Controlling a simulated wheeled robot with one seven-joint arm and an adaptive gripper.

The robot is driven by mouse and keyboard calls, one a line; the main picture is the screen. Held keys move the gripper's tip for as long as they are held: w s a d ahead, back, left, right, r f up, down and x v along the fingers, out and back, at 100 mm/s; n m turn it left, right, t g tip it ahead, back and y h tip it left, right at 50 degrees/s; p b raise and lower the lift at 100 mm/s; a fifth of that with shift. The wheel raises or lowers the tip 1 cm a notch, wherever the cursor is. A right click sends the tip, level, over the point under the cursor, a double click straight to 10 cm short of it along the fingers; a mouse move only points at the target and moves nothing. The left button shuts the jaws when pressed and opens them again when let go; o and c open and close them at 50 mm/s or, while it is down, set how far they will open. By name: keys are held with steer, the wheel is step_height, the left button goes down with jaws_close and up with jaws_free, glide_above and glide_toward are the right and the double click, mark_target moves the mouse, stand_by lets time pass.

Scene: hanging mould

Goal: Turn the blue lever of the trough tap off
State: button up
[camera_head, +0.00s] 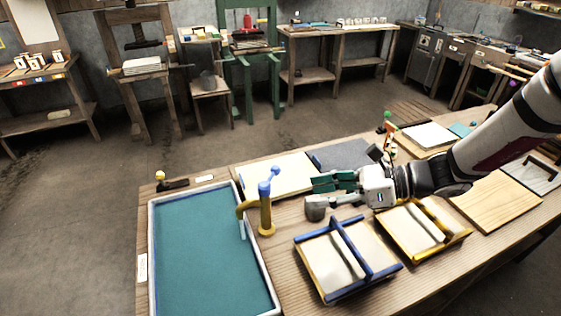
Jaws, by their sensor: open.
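The trough tap (265,212) is a yellow post with a spout bending left over the trough. Its blue lever (269,181) sits on top, tilted up to the right, with a round knob at its end. The trough (153,262) has a pale rim and a flat teal surface inside. My gripper (314,196) reaches in from the right, with dark green fingers pointing left toward the tap. It is open and empty, a short way right of the lever and not touching it.
A blue-barred mould (338,291) and a yellow-edged mould (424,230) lie on the bench below my gripper. A grey mallet-like head (316,208) is just under the fingers. A pale board (285,172) and dark grey sheet (343,154) lie behind the tap.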

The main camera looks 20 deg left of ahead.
mark_target(275, 168)
steer(key=w+a+f+m+t+y+p, duration=0.1)
steer(key=w+a+f+m+t+y, duration=0.15)
steer(key=w+f+m+t, duration=0.85)
steer(key=w+a+m+g, duration=0.1)
steer(key=a, duration=0.3)
steer(key=w+a+r+m+g, duration=0.1)
steer(key=a, duration=0.3)
steer(key=w+a+r+g+p, duration=0.1)
steer(key=a, duration=0.3)
steer(key=shift+r+m+g+y, duration=0.1)
steer(key=shift+m+g+y, duration=0.15)
steer(key=shift+m+g, duration=0.15)
jaws_close()
